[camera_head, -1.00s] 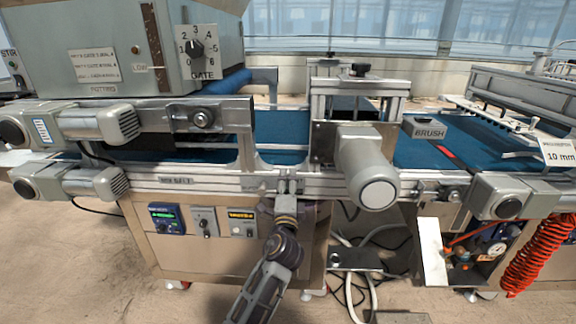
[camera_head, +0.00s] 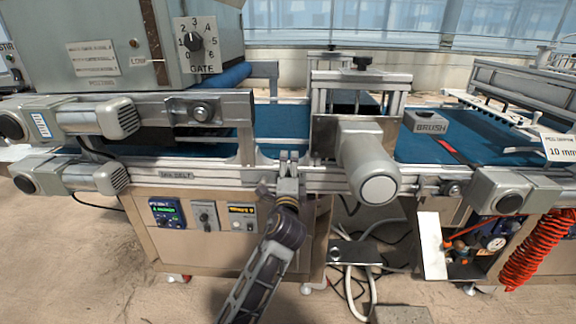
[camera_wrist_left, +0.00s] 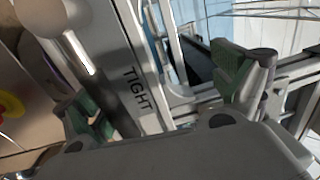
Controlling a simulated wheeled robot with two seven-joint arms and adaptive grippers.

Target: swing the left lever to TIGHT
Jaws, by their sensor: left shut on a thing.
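My left gripper (camera_head: 289,158) is at the front rail of the conveyor, left of the round grey motor. In the left wrist view its two green-padded fingers (camera_wrist_left: 165,95) stand well apart around part of the rail area. The left lever (camera_wrist_left: 84,58) shows there as a metal shaft with a pale round end, running down towards the left finger. The gripper is shut on the lever, though the contact itself is mostly hidden. The TIGHT label (camera_wrist_left: 137,88) is on the metal face between the fingers, just right of the lever. In the head view the gripper hides the lever.
The round grey motor (camera_head: 378,187) juts out close to the right of the gripper. The front rail (camera_head: 205,174) runs on to the left above a cabinet with control boxes (camera_head: 205,216). A red coiled hose (camera_head: 535,250) hangs at the far right. Open floor lies in front.

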